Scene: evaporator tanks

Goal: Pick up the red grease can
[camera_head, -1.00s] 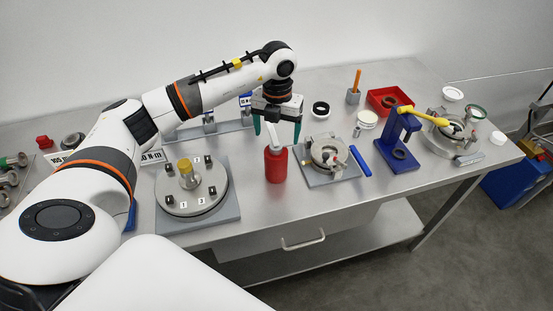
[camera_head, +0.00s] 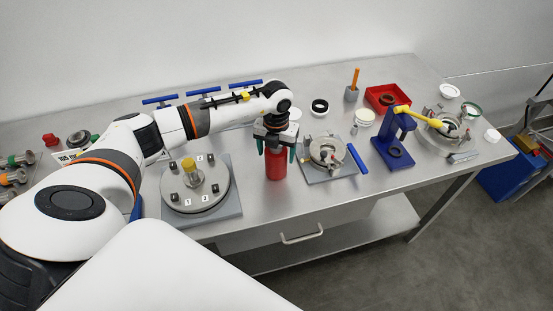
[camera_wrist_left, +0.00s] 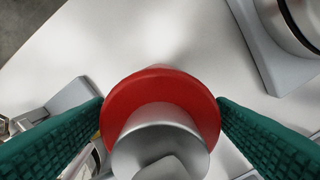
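The red grease can (camera_head: 276,166) stands upright on the metal table. My left gripper (camera_head: 276,153) is directly over it, pointing down, with its green fingers on either side of the can's upper part. In the left wrist view the can's red shoulder (camera_wrist_left: 122,103) and silver top sit between the two green fingers (camera_wrist_left: 160,118). The fingers are apart and look close to the can's sides; I cannot tell whether they touch it. The can's white nozzle is hidden behind the gripper in the head view. My right gripper is not in view.
A round plate with numbered blocks (camera_head: 212,201) stands left of the can. A metal clamp fixture (camera_head: 327,153) and a blue bar (camera_head: 357,158) are close on its right. A blue press (camera_head: 394,148) and a red tray (camera_head: 377,99) are farther right. The table's front edge is clear.

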